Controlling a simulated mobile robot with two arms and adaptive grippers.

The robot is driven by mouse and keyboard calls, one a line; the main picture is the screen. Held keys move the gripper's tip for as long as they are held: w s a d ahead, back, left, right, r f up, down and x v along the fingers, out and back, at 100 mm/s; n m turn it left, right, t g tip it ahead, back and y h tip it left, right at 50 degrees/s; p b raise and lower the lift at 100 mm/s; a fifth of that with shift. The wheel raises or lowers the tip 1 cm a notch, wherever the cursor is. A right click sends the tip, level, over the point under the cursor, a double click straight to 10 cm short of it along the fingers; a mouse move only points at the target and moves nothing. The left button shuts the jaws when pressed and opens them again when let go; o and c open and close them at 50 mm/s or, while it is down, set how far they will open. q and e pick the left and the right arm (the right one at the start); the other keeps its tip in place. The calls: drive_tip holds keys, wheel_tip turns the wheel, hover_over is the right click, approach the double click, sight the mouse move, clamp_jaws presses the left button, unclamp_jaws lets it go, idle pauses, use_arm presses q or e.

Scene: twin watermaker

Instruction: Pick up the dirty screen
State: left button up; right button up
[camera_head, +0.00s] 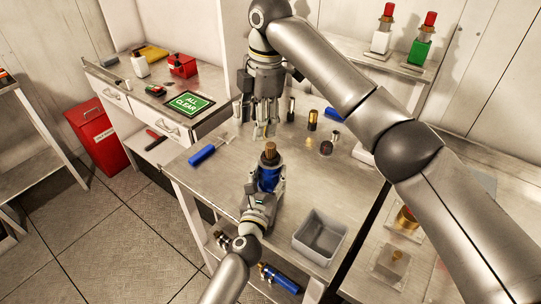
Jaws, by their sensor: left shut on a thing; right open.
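My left gripper (268,189) is shut around a blue cylindrical body (268,177) and holds it upright near the front middle of the worktable (225,180). A brown cylinder (270,149), which looks like the dirty screen, sticks up from the top of the blue body. My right gripper (264,130) is open and empty, pointing down just above and behind the brown cylinder. Its fingertips look apart from the cylinder, though the exact gap is hard to tell. The lower part of the blue body is hidden by my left gripper.
A blue-handled tool (203,154) lies left on the table. Several small cylinders, one dark and gold (312,120), stand at the right back. An empty grey bin (320,237) sits at the front right. A side counter holds an ALL CLEAR sign (188,103).

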sight(271, 145)
drive_tip(key=shift+n+h, duration=0.3)
drive_tip(key=shift+h, duration=0.4)
drive_tip(key=d+f, duration=0.1)
drive_tip(key=f, duration=0.1)
drive_tip(key=w+d+f, duration=0.1)
drive_tip(key=f, duration=0.1)
drive_tip(key=shift+d, duration=0.35)
drive_tip(key=shift+w+f, duration=0.15)
drive_tip(key=shift+f, duration=1.2)
drive_tip(key=shift+w+f, duration=0.15)
drive_tip(key=shift+f, duration=1.2)
drive_tip(key=shift+c, duration=0.2)
drive_tip(key=c, duration=0.9)
